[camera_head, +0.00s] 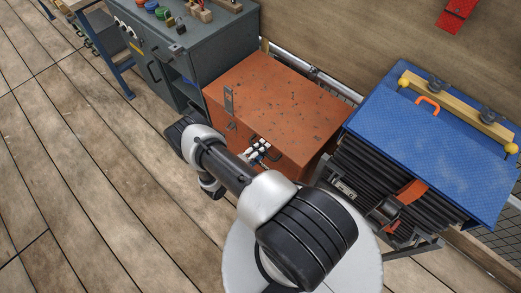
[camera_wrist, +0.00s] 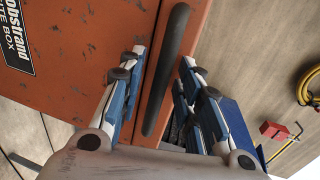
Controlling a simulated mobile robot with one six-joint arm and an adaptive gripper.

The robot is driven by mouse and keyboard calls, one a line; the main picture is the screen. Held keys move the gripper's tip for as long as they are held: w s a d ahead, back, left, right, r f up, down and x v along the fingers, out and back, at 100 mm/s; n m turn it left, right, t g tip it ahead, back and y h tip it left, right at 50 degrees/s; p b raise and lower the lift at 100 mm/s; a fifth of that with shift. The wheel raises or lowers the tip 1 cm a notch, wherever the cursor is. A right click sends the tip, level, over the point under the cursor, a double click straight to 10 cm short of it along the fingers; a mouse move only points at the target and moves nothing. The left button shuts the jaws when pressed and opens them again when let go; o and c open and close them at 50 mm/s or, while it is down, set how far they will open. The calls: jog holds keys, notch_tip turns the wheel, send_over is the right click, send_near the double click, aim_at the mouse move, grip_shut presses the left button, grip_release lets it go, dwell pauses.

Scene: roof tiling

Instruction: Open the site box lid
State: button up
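The orange, scuffed site box (camera_head: 234,121) stands against the wall in the head view. Its flat top lid (camera_head: 285,92) appears shut. In the wrist view the box front (camera_wrist: 75,85) fills the left, with part of a "SITE BOX" label at upper left. A dark bar handle (camera_wrist: 168,65) runs lengthwise between the fingers of my gripper (camera_wrist: 163,58). The gripper is open, with one finger on each side of the handle; I cannot tell if either touches it. In the head view my gripper (camera_head: 259,149) is at the box front, and my arm hides part of it.
A grey cabinet (camera_head: 210,42) with coloured items on top stands left of the box. A blue-topped cart (camera_head: 430,130) with dark stacked sheets stands close on the right. A red thing (camera_head: 456,14) is at the back. The plank floor at left is clear.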

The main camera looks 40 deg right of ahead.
jog(key=shift+c, duration=0.2)
grip_shut()
dwell(0.6)
